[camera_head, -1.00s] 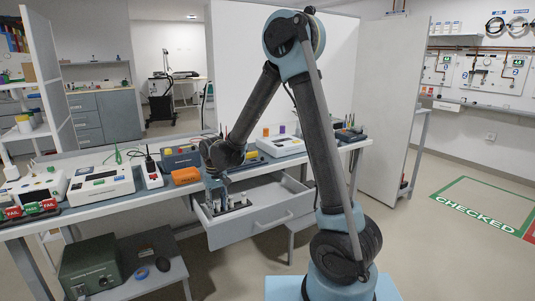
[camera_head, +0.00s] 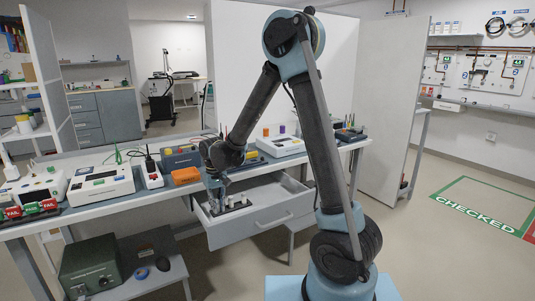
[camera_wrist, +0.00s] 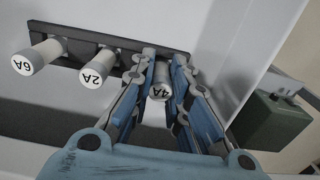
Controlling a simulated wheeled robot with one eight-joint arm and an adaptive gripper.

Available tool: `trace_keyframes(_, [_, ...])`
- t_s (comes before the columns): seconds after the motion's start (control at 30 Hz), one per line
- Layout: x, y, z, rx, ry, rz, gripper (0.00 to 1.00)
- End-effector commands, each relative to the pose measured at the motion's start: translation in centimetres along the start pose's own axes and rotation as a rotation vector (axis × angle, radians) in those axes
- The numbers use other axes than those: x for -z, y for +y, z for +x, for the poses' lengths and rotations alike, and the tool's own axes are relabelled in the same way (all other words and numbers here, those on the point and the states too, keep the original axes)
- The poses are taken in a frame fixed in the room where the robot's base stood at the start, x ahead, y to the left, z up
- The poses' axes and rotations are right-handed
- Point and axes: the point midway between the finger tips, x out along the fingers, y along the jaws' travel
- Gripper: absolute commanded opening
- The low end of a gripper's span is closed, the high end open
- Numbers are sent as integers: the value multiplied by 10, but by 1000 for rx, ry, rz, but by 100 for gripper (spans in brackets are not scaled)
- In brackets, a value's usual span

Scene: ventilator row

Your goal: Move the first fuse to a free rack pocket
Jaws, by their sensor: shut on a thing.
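The open drawer (camera_head: 262,222) holds a dark fuse rack (camera_wrist: 85,47) with white cylindrical fuses. In the wrist view, the fuse marked 6A (camera_wrist: 38,57) is at the left and the fuse marked 2A (camera_wrist: 98,67) is beside it, both in the rack. My gripper (camera_wrist: 165,62) is shut on the fuse marked 4A (camera_wrist: 160,90), near the rack's right end. I cannot tell whether this fuse is still seated in the rack. In the head view, my gripper (camera_head: 214,198) points down into the drawer, and the rack is small beside it.
The bench (camera_head: 110,205) carries several devices, with an orange box (camera_head: 185,176) behind the drawer. The drawer's right side looks empty. A green case (camera_head: 91,265) stands on a low shelf below, and it also shows at the right of the wrist view (camera_wrist: 270,122).

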Motion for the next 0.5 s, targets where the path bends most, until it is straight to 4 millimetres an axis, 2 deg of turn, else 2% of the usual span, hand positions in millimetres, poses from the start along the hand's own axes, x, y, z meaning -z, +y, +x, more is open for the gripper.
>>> trace_keyframes(0.5, [0,0,-12,0,0,0,0])
